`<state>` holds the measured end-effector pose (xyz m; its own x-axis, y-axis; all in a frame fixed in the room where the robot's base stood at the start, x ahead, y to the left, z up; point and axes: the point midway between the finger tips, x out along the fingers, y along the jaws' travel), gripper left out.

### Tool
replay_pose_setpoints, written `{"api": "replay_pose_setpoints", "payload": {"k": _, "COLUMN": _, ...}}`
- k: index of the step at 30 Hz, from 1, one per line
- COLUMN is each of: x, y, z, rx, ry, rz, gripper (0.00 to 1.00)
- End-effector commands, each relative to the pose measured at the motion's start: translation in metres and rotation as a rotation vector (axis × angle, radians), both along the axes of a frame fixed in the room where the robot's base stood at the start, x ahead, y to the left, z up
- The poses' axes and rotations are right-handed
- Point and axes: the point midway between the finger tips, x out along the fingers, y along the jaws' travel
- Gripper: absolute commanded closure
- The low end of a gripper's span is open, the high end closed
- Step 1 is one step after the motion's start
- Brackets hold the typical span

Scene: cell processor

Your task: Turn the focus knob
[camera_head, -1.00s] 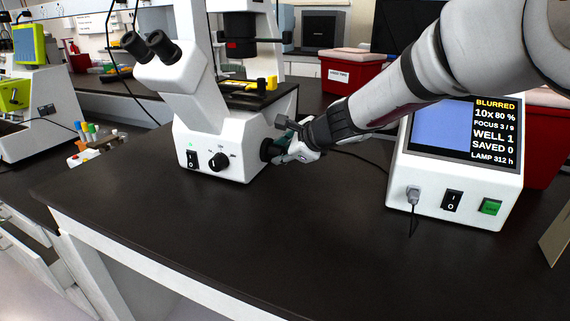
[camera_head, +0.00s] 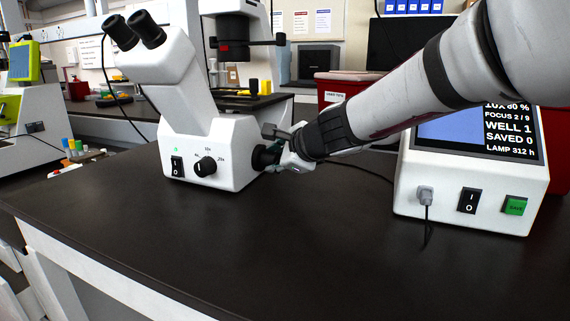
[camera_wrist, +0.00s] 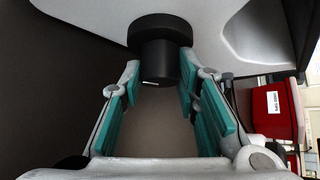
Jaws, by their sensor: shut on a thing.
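The black focus knob (camera_head: 263,157) sticks out of the right side of the white microscope (camera_head: 218,140). In the wrist view the knob (camera_wrist: 159,60) shows as a stepped black cylinder with a small white mark. My gripper (camera_head: 275,158) is at the knob from the right. In the wrist view my gripper (camera_wrist: 160,80) has its teal-padded fingers on both sides of the knob, shut on its end. The white control box's screen (camera_head: 508,133) reads FOCUS 2 / 9, WELL 1, SAVED 0 and LAMP 312 h.
A black selector dial (camera_head: 204,166) and a power switch (camera_head: 177,166) are on the microscope's front. The control box (camera_head: 460,205) has a green button (camera_head: 515,206) and a plugged cable. Red bins stand behind. The dark bench (camera_head: 260,250) is clear in front.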

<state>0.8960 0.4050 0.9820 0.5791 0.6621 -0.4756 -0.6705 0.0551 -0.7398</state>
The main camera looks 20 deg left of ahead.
Motion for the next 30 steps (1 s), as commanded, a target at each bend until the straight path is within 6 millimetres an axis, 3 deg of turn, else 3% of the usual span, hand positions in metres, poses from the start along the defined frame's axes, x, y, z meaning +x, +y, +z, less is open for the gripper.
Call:
{"api": "replay_pose_setpoints", "payload": {"k": 10, "x": -0.001, "y": 0.000, "z": -0.002, "rx": -0.002, "ry": 0.002, "rz": 0.001, "gripper": 0.99}}
{"api": "replay_pose_setpoints", "payload": {"k": 11, "x": -0.001, "y": 0.000, "z": -0.002, "rx": -0.002, "ry": 0.002, "rz": 0.001, "gripper": 0.66}}
{"api": "replay_pose_setpoints", "payload": {"k": 13, "x": -0.001, "y": 0.000, "z": -0.002, "rx": -0.001, "ry": 0.002, "rz": 0.001, "gripper": 0.51}}
{"api": "replay_pose_setpoints", "payload": {"k": 23, "x": -0.001, "y": -0.001, "z": 0.000, "rx": -0.001, "ry": -0.001, "rz": 0.000, "gripper": 0.51}}
{"api": "replay_pose_setpoints", "payload": {"k": 30, "x": -0.016, "y": -0.019, "z": 0.014, "rx": 0.000, "ry": -0.003, "rz": -0.002, "gripper": 0.51}}
